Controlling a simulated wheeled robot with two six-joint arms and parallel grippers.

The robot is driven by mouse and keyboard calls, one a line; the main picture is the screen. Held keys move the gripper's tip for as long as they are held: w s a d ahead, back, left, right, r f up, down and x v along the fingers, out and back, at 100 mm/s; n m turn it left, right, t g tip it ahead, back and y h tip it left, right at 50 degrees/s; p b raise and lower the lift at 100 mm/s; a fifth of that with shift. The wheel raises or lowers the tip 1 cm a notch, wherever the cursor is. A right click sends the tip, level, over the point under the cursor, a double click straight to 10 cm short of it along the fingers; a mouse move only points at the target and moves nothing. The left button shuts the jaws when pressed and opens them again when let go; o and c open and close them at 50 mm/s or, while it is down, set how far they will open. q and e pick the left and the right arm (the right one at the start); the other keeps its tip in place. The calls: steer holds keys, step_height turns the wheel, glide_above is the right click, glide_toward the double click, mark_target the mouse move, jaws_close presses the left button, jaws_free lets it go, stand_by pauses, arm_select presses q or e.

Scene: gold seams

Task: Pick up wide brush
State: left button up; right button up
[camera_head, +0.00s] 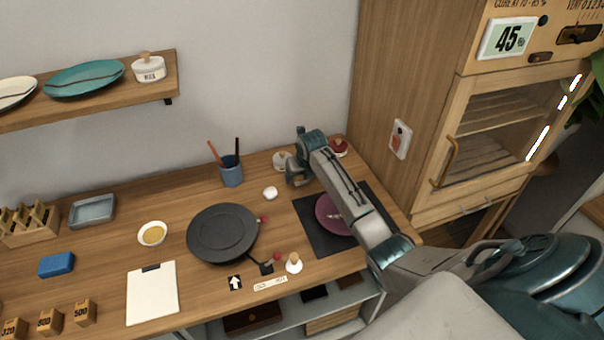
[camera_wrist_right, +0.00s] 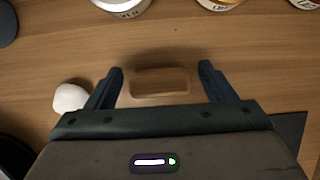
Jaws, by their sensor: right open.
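My right gripper (camera_head: 298,178) is over the back of the table, left of the dark mat; in the right wrist view (camera_wrist_right: 160,85) its two fingers stand wide apart. Between the fingertips is a small flat wooden piece (camera_wrist_right: 160,82), close to the table's colour. It may be the wide brush, but I cannot tell for sure; its lower part is hidden by the gripper body. The fingers do not visibly touch it. In the head view my gripper hides that spot. My left gripper is not in view.
A blue cup (camera_head: 231,174) with two handles, a white lump (camera_head: 270,193) and a dark round plate (camera_head: 222,233) lie left of my gripper. Lidded jars (camera_wrist_right: 125,6) stand behind it. A dark mat (camera_head: 312,235) with a purple dish (camera_head: 332,214) lies under my right arm.

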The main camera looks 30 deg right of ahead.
steer(key=shift+w+f, duration=0.15)
steer(key=shift+f, duration=0.25)
steer(key=shift+c, duration=0.5)
steer(key=c, duration=1)
steer(key=shift+o, duration=0.2)
steer(key=shift+r, duration=0.15)
steer(key=shift+r+b, duration=0.6)
steer(key=shift+r, duration=0.05)
steer(key=shift+s+a+r+b, duration=0.15)
steer(key=shift+a+r+b, duration=0.05)
steer(key=shift+r+b, duration=0.2)
steer(key=shift+s+a+r+b, duration=0.1)
steer(key=shift+a+r+b, duration=0.15)
steer(key=shift+r, duration=0.25)
steer(key=s+a+b, duration=0.1)
steer(key=s+a, duration=0.1)
steer(key=a, duration=0.1)
steer(key=s+a+r+b, duration=0.1)
steer(key=s+a, duration=0.1)
steer(key=a, duration=0.2)
steer(key=s+a+b, duration=0.1)
steer(key=s+a, duration=0.2)
steer(key=a, duration=0.1)
steer(key=shift+a+r+b, duration=0.2)
steer(key=shift+a+b, duration=0.05)
steer(key=shift+b, duration=0.05)
steer(key=shift+s+a+r, duration=0.2)
steer(key=shift+s+a, duration=0.3)
steer(key=shift+a, duration=0.1)
